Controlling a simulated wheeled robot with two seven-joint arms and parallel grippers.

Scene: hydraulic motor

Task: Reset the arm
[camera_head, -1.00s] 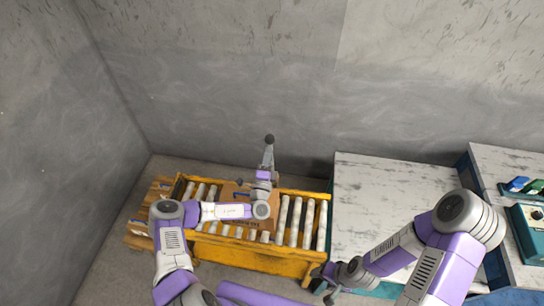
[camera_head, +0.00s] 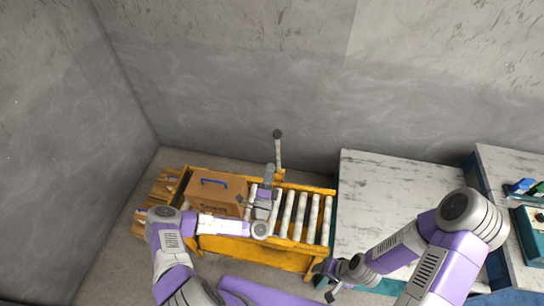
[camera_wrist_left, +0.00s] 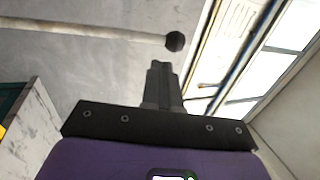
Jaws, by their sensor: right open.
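My left gripper (camera_head: 270,170) is over the roller conveyor (camera_head: 215,244) in the head view, just right of a cardboard box. In the left wrist view its fingers (camera_wrist_left: 162,72) are together with nothing seen between them. A pale post with a black knob (camera_head: 278,134) stands behind the gripper; it also shows in the left wrist view, its dark end (camera_wrist_left: 175,41) beyond the fingertips and apart from them. My right gripper (camera_head: 330,278) is low beside the front of the white-topped table, open; its fingers look small and I see nothing in them.
The cardboard box (camera_head: 205,194) with a blue handle sits on the conveyor's left part. A wooden pallet (camera_head: 157,195) is at its left end. The white-topped table (camera_head: 390,190) at right has a bare top. A green device (camera_head: 530,222) stands at far right.

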